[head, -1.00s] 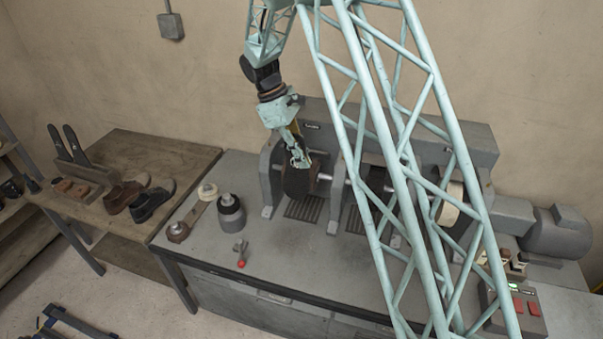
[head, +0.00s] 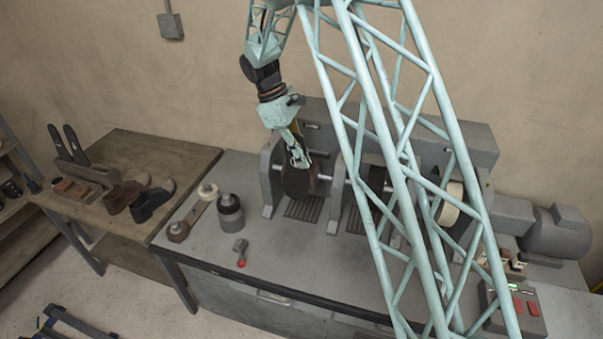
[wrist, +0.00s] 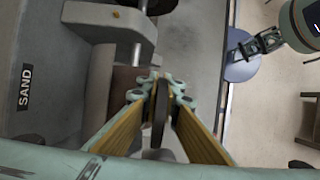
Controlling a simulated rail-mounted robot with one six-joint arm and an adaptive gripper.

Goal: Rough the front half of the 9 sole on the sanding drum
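My gripper (head: 298,152) is over the machine's left bay, pointing down. In the wrist view its two fingers (wrist: 160,95) are closed on a thin dark sole (wrist: 160,115), seen nearly edge-on between them. In the head view the sole (head: 297,182) hangs below the fingertips, its dark face toward the camera. The brown sanding drum (head: 320,181) is right behind and beside it, and shows left of the fingers in the wrist view (wrist: 122,98). A SAND label (wrist: 25,87) marks that bay. I cannot tell whether sole and drum touch. No size mark on the sole is legible.
The gray machine housing (head: 440,140) and upright brackets (head: 271,180) crowd the gripper. Shoes (head: 150,200) and upright dark soles (head: 67,145) are on the wooden table.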

